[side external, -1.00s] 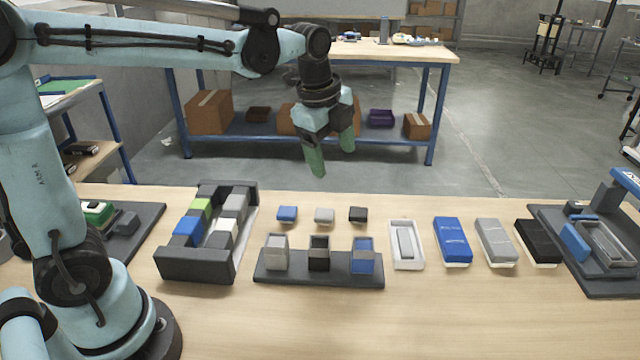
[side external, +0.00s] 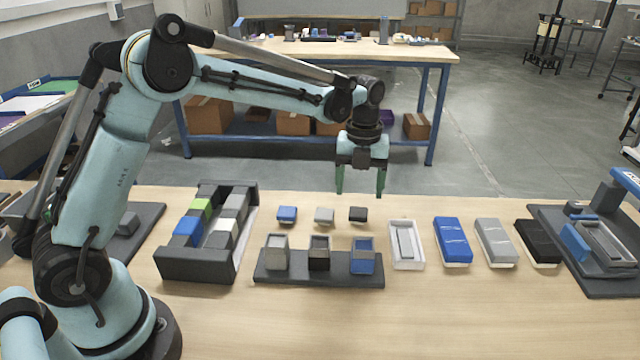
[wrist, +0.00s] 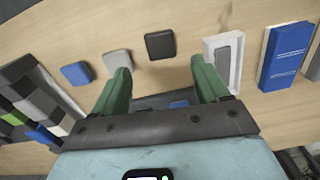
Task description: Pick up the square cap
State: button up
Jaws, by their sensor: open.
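Three small square caps lie in a row on the table: a blue one (side external: 287,214), a grey one (side external: 324,215) and a black one (side external: 358,214). My gripper (side external: 361,190) is open and empty, pointing down above the table, close over the black cap in the side view. In the wrist view, the black cap (wrist: 160,45) shows between and just beyond the green fingertips (wrist: 160,68). The grey cap (wrist: 117,60) is beside the left finger, and the blue cap (wrist: 76,73) lies farther left. The fingers touch none of them.
A dark rack (side external: 320,279) with grey, black and blue open-topped columns stands in front of the caps. A dark tray of blocks (side external: 195,263) is at left. A white tray (side external: 407,264) and blue, grey and black boxes (side external: 453,241) line the right.

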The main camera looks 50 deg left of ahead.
aim_at(358, 212)
jog(key=shift+w+a+f, duration=0.1)
jog(key=shift+w+f, duration=0.05)
jog(key=shift+f, duration=1.45)
jog(key=shift+w+f, duration=0.1)
jog(key=shift+f, duration=1.5)
jog(key=c, duration=1.1)
